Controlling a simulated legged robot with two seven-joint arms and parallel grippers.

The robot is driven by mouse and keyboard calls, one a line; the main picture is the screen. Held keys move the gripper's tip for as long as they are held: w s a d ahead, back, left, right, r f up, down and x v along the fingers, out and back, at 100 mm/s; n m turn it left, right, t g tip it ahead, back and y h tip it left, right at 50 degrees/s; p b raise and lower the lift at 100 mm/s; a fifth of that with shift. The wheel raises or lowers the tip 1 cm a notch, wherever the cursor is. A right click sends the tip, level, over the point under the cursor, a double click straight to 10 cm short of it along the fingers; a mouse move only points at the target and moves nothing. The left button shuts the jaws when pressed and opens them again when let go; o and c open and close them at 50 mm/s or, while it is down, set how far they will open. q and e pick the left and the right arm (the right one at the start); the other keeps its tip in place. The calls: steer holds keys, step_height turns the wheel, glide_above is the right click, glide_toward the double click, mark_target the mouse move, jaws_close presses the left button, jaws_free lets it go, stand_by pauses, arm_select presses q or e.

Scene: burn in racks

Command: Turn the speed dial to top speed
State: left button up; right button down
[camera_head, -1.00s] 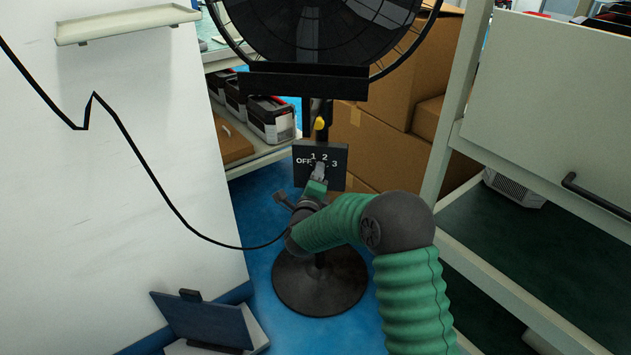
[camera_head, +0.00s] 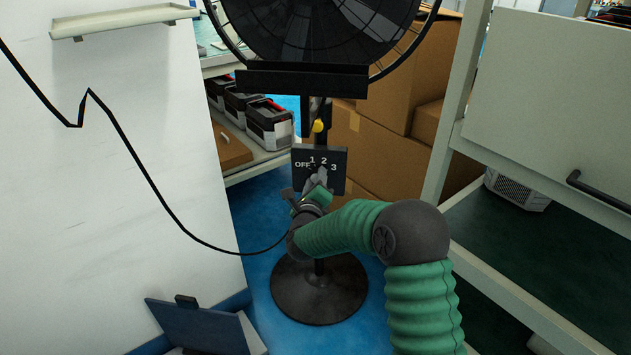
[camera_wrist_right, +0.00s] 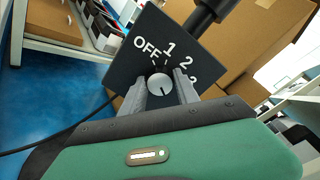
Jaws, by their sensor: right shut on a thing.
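The fan's dark control plate (camera_head: 334,182) carries the marks OFF, 1, 2 and 3 and sits on the fan pole below the fan. In the right wrist view the plate (camera_wrist_right: 126,75) is tilted, and the round light-grey speed dial (camera_wrist_right: 160,84) sits between my two fingers. A thin pointer line shows on the dial, but its exact setting is hard to read. My right gripper (camera_head: 320,180) reaches the plate from below and is shut on the dial; it also shows in the right wrist view (camera_wrist_right: 161,92). My left gripper is not in view.
The black fan (camera_head: 315,30) stands on a round base (camera_head: 318,290) on blue floor. A white panel is at left, a shelf rack (camera_head: 465,110) at right, and cardboard boxes (camera_head: 375,150) behind. A black cable (camera_head: 150,180) crosses the left side.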

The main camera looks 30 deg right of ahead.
steer(key=shift+s+f, duration=0.1)
steer(key=shift+f, duration=0.3)
steer(key=c, duration=1)
jaws_free()
steer(key=shift+o, duration=0.5)
steer(key=shift+r, duration=0.2)
steer(key=p+v, duration=0.6)
steer(key=v, duration=1)
steer(key=shift+s+a+p, duration=0.15)
steer(key=shift+s+p, duration=0.1)
steer(key=shift+p, duration=0.1)
